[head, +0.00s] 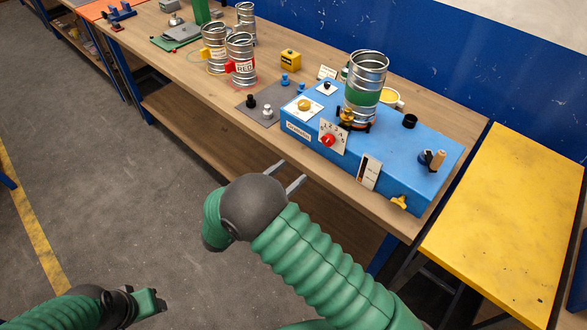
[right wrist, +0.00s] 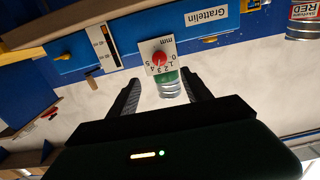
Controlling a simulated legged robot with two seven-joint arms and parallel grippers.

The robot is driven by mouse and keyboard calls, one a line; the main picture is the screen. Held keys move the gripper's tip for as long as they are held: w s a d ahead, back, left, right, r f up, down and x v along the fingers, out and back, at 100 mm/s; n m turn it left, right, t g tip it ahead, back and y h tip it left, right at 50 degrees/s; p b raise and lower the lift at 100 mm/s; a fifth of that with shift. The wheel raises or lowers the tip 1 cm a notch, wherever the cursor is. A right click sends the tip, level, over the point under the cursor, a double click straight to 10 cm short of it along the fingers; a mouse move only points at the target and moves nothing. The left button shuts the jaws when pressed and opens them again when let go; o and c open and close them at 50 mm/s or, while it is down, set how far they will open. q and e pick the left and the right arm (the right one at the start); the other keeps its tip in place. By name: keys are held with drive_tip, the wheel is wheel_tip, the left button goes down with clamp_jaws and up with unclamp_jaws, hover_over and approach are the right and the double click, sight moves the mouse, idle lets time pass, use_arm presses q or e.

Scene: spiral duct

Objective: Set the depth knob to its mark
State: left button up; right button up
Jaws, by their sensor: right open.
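The depth knob looks to be the red knob (head: 328,140) on a white plate numbered 0 to 5, on the front of the blue machine (head: 400,150). In the right wrist view, the red knob (right wrist: 159,59) appears upside down on its plate marked "mm". Its pointer and any set mark are too small to read. My right gripper (head: 292,171) is open and empty, in front of and below the knob. In the right wrist view its fingers (right wrist: 160,80) lie apart, short of the plate. My left gripper (head: 158,298) is low at left, far from the machine.
A silver duct with a green band (head: 366,88) stands on the machine. A slotted gauge (head: 369,172) is right of the knob; a yellow knob (head: 304,104) is on top. Labelled cans (head: 241,60) stand at left. A yellow table (head: 510,225) is at right.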

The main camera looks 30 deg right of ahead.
drive_tip(key=v, duration=0.5)
idle(0.3)
drive_tip(key=shift+d, duration=0.15)
